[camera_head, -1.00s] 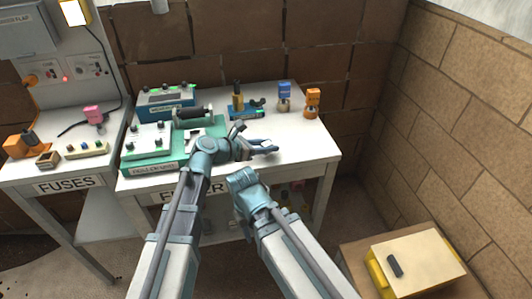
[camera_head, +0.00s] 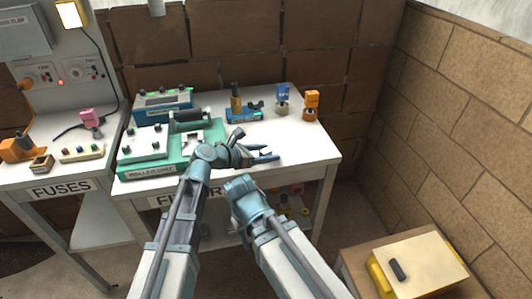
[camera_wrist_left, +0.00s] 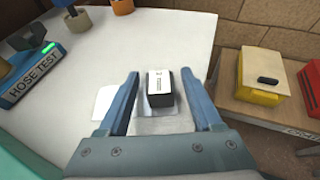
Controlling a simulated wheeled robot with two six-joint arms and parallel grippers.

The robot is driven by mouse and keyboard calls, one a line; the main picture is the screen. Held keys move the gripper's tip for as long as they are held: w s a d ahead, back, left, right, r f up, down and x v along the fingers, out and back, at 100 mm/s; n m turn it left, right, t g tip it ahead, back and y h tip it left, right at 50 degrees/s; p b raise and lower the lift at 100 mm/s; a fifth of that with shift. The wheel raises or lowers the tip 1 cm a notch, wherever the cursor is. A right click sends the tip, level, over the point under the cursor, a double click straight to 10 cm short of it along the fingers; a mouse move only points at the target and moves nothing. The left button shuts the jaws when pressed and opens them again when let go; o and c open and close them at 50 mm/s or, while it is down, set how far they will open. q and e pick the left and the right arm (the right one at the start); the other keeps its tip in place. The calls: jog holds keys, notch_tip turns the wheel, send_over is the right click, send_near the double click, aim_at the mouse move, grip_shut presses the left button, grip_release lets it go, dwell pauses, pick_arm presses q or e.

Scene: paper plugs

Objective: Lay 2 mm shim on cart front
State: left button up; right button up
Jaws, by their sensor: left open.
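My left gripper (camera_head: 264,154) is open above the right part of the front white table. In the left wrist view, its fingers (camera_wrist_left: 167,95) stand either side of a small black block with a white label (camera_wrist_left: 160,88). The block appears to rest on the table, apart from both fingers. Its print is too small to read, so I cannot tell whether it is the 2 mm shim. The block is hidden in the head view. A wooden cart (camera_head: 352,256) stands at lower right; its label in the left wrist view (camera_wrist_left: 303,133) is only partly visible.
A yellow box with a pale lid (camera_head: 425,268) takes up much of the cart top. The roller unit (camera_head: 150,170), hose test device (camera_head: 243,115), blue item (camera_head: 283,95) and orange item (camera_head: 311,103) stand on the table (camera_head: 310,148). A pale flat patch (camera_wrist_left: 103,103) lies beside the block.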

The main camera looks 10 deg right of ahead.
pick_arm(q)
jog(key=shift+r, duration=0.25)
jog(key=shift+s+a+r+p, duration=0.2)
jog(key=shift+a+p, duration=0.1)
jog(key=shift+p, duration=0.15)
jog(key=p+v, duration=0.4)
jog(key=v, duration=0.7)
jog(key=shift+a+f, duration=0.1)
jog(key=shift+a, duration=0.1)
